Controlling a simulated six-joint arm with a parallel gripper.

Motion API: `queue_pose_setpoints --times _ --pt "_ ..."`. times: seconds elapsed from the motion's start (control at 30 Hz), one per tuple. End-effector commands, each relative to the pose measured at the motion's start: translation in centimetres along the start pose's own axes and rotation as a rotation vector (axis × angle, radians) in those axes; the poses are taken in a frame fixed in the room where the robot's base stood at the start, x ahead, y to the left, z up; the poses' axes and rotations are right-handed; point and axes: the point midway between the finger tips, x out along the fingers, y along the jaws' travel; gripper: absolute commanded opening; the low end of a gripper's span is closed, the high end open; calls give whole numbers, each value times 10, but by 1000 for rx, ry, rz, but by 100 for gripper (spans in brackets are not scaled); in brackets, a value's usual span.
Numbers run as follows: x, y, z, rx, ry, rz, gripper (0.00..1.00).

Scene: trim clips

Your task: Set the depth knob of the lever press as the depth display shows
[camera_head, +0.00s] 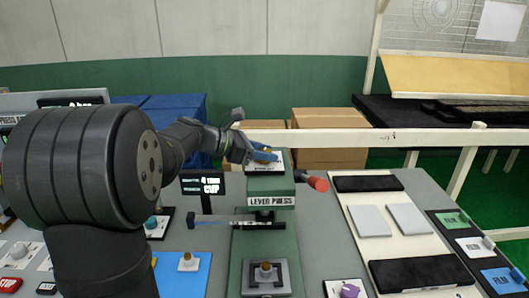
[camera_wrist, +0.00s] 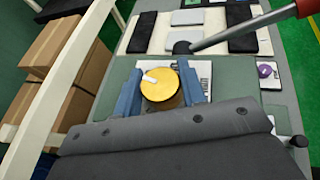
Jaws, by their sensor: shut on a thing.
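The lever press (camera_head: 272,186) is green, with a sign reading "LEVER PRESS". The depth knob (camera_wrist: 163,90) is a round brass-yellow disc with a white pointer mark toward the left in the wrist view. It sits on a white dial plate (camera_wrist: 204,72) whose markings are partly hidden. My gripper (camera_head: 262,156) is on top of the press, its blue fingers shut on the knob from both sides, as the wrist view (camera_wrist: 161,76) shows. The depth display (camera_head: 204,184) is a black screen with white text that seems to read "4 mm" and "CUP".
The press lever has a red grip (camera_head: 317,184) sticking out to the right. A cream tray (camera_head: 372,243) with grey and black pads lies to the right. A blue mat (camera_head: 196,279) with a small part lies in front. A white rail (camera_head: 360,138) runs behind.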

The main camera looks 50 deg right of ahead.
Motion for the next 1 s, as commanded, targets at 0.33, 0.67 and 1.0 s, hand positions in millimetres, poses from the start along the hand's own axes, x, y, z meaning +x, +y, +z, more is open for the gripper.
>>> queue_pose_setpoints --times 0.33,0.67,1.0 --pt "0 -2 1 -85 0 206 15" --pt "0 -2 1 -202 0 488 15" --pt "1 -1 0 -296 0 714 15"
